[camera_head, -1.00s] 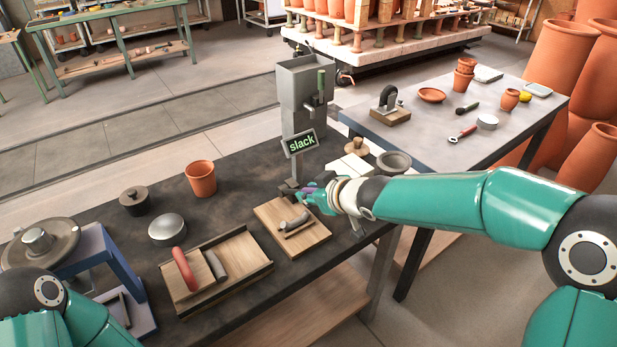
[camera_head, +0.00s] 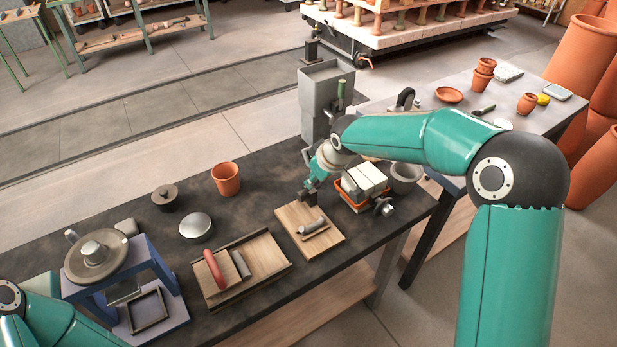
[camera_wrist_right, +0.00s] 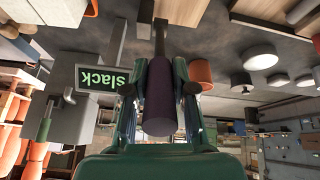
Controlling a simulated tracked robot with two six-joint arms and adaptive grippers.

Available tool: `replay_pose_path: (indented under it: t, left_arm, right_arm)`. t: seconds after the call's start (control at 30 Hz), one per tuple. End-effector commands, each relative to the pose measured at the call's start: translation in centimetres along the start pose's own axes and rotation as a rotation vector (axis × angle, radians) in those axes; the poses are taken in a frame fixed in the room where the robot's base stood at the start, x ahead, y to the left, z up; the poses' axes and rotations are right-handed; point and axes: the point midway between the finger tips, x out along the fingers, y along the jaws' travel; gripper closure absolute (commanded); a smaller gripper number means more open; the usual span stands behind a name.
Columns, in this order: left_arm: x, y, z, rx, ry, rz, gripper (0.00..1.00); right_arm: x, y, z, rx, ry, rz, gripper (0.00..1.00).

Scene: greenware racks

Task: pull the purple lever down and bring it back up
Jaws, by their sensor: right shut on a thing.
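The purple lever (camera_wrist_right: 159,98) has a thick dark purple grip on a thin dark rod, seen in the right wrist view. My right gripper (camera_wrist_right: 159,88) is shut on this grip, one finger on each side. In the head view my right gripper (camera_head: 313,183) points down and slightly left, just above the lever's dark base (camera_head: 307,197) at the back of a wooden board (camera_head: 297,228). The purple grip is hidden there. The "slack" sign (camera_wrist_right: 101,79) shows upside down in the wrist view. My left arm shows at the lower left; its gripper is out of view.
A grey box-like column (camera_head: 322,88) stands behind the lever. A terracotta tray (camera_head: 348,199) of white blocks and a grey bowl (camera_head: 405,178) are at right. A terracotta pot (camera_head: 226,179) stands left on the dark table (camera_head: 120,245), with bare tabletop between.

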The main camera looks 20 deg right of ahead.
Motion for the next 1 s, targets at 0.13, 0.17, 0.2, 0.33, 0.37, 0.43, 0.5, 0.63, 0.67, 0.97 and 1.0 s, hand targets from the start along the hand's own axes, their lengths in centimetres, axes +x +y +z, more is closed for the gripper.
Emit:
replay_pose_path:
  t: [0.13, 0.17, 0.2, 0.33, 0.37, 0.43, 0.5, 0.63, 0.67, 0.97, 1.0]
  left_arm:
    - [-0.14, 0.06, 0.00, 0.000, 0.000, 0.000, 0.60]
    - [-0.14, 0.06, 0.00, 0.000, 0.000, 0.000, 0.60]
    - [-0.13, 0.05, 0.00, 0.000, 0.000, 0.000, 0.60]
    - [-0.12, 0.05, 0.00, 0.000, 0.000, 0.000, 0.60]
    - [-0.12, 0.05, 0.00, 0.000, 0.000, 0.000, 0.60]
    - [-0.13, 0.05, 0.00, 0.000, 0.000, 0.000, 0.60]
    - [-0.13, 0.05, 0.00, 0.000, 0.000, 0.000, 0.60]
    - [-0.13, 0.05, 0.00, 0.000, 0.000, 0.000, 0.60]
    - [-0.13, 0.05, 0.00, 0.000, 0.000, 0.000, 0.60]
    - [-0.19, 0.07, -0.01, 0.000, 0.000, 0.000, 0.60]
    - [-0.19, 0.07, -0.01, 0.000, 0.000, 0.000, 0.60]
  right_arm:
    - [-0.23, 0.55, -0.04, 0.008, -0.007, 0.005, 1.00]
    - [-0.24, 0.57, -0.04, 0.009, -0.007, 0.005, 1.00]
    - [-0.24, 0.59, -0.04, 0.009, -0.007, 0.005, 1.00]
    - [-0.27, 0.60, -0.10, 0.009, -0.005, 0.006, 1.00]
    - [-0.29, 0.60, -0.12, 0.009, -0.004, 0.007, 1.00]
    - [-0.31, 0.62, -0.15, 0.009, -0.003, 0.007, 1.00]
    - [-0.33, 0.63, -0.17, 0.009, -0.002, 0.008, 0.68]
    - [-0.31, 0.58, -0.05, 0.009, -0.006, 0.006, 0.49]
    - [-0.30, 0.57, -0.02, 0.009, -0.007, 0.006, 0.49]
    - [-0.47, 0.53, 0.09, 0.010, -0.010, 0.005, 0.49]
    - [-0.69, 0.54, 0.06, 0.010, -0.009, 0.005, 0.49]
